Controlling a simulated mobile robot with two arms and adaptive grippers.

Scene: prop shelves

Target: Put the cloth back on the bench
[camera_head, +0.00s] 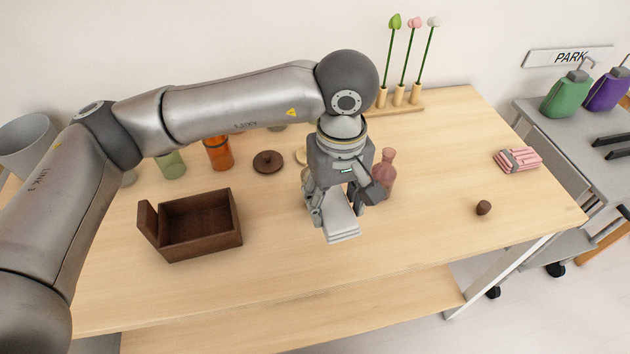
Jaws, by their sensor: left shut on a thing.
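My left gripper (338,208) points down over the middle of the wooden bench (400,240). It is shut on a pale folded cloth (342,231), whose front end shows below the fingers. The rest of that cloth is hidden by the gripper. I cannot tell whether the cloth touches the bench top. A second folded cloth, pink and striped (517,160), lies on the bench at the right. My right gripper is not in view.
A pink bottle (386,176) stands close beside the gripper. A dark wooden box (200,225), an orange jar (218,153) and a brown lid (268,162) are to the left. A small brown piece (483,208) lies right. Tulips (405,60) stand behind. The bench's front right is clear.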

